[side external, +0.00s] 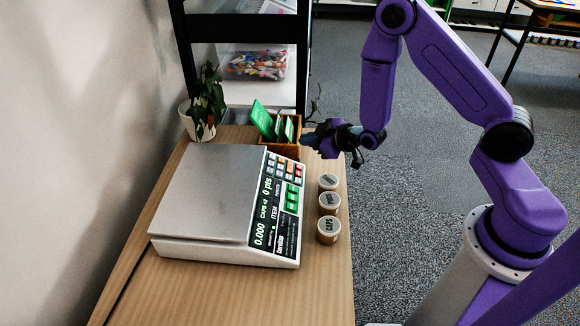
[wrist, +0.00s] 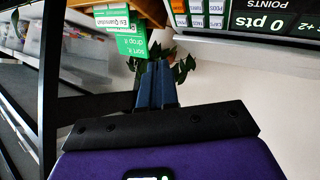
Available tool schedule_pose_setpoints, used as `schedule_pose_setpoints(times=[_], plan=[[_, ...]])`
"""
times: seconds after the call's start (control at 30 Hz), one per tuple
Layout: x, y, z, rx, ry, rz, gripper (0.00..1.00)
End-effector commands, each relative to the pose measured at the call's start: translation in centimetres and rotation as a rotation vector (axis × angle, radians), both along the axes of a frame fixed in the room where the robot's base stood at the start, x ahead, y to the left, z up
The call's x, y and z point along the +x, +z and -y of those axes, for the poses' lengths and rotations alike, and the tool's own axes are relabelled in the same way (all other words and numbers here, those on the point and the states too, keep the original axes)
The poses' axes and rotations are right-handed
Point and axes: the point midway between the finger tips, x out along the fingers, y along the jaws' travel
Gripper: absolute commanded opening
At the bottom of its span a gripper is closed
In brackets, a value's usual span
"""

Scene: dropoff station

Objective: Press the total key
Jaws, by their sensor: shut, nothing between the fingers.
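The scale (side external: 205,195) stands on the wooden table with its flat grey plate on the left and a dark key panel along its right side. White and red keys (side external: 286,168) sit at the far end of the panel, with green keys (side external: 292,198) nearer; I cannot read which one is total. My gripper (side external: 306,139) is shut and empty, in the air beyond the far right corner of the scale and apart from the keys. In the wrist view, the shut fingers (wrist: 156,85) point past the upside-down panel (wrist: 255,18) at the upper right.
Several lidded cups (side external: 328,204) stand right of the scale. A wooden box with green cards (side external: 264,120) is close to my gripper; the cards also show in the wrist view (wrist: 125,30). A potted plant (side external: 205,105) stands at the back left. The table front is clear.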

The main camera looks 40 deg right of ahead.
Motion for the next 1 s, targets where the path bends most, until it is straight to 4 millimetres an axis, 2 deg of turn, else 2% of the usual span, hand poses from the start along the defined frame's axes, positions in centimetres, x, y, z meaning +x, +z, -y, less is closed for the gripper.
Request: schedule_pose_setpoints(times=[0.2, 0.67, 1.0], plan=[[0.5, -0.4, 1.3, -0.014, -0.026, 0.048, 0.0], [0.6, -0.7, 1.2, -0.014, -0.027, 0.051, 0.0], [1.6, -4.1, 0.2, -0.014, -0.028, 0.05, 0.0]])
